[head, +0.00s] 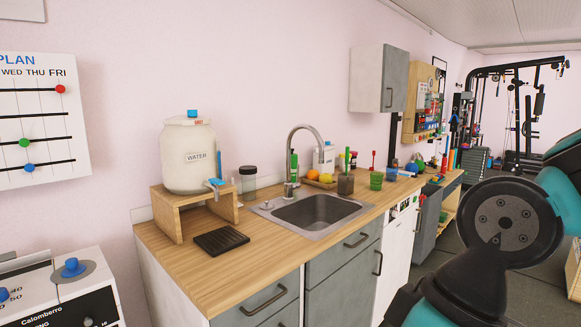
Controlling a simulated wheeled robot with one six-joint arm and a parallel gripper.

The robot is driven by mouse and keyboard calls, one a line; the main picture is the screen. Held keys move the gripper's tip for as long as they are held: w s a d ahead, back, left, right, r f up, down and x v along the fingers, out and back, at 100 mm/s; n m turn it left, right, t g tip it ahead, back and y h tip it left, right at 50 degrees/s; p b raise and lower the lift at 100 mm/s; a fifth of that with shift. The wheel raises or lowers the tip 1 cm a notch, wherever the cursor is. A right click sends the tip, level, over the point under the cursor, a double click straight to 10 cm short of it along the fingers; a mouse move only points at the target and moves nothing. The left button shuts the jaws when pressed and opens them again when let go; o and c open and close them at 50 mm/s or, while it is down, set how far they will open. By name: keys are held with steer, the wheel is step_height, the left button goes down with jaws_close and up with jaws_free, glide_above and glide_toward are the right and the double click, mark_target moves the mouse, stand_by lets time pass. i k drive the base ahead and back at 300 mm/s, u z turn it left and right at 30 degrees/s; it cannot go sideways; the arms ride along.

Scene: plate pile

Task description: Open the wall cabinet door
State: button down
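The wall cabinet (364,78) hangs on the pink wall above the counter, right of the tap. Its side is pale and its grey door (397,72) faces right. The door looks shut, flush with the cabinet front. A dark vertical handle (390,97) sits low on the door, near its left edge. Links of my arm fill the lower right of the view. My gripper is out of view, so its state and its distance from the cabinet are hidden.
Below runs a wooden counter (190,268) with a sink (318,211) and a tall tap (306,128). A water dispenser (188,155) stands on a wooden stand at left. Cups, fruit and bottles sit behind the sink. A gym machine (520,120) stands far right.

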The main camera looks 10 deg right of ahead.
mark_target(396, 61)
steer(key=z, duration=0.55)
steer(key=i, duration=0.8)
steer(key=z, duration=1.2)
steer(key=i, duration=3.25)
steer(key=u, duration=1.3)
steer(key=i, duration=1.1)
steer(key=u, duration=0.95)
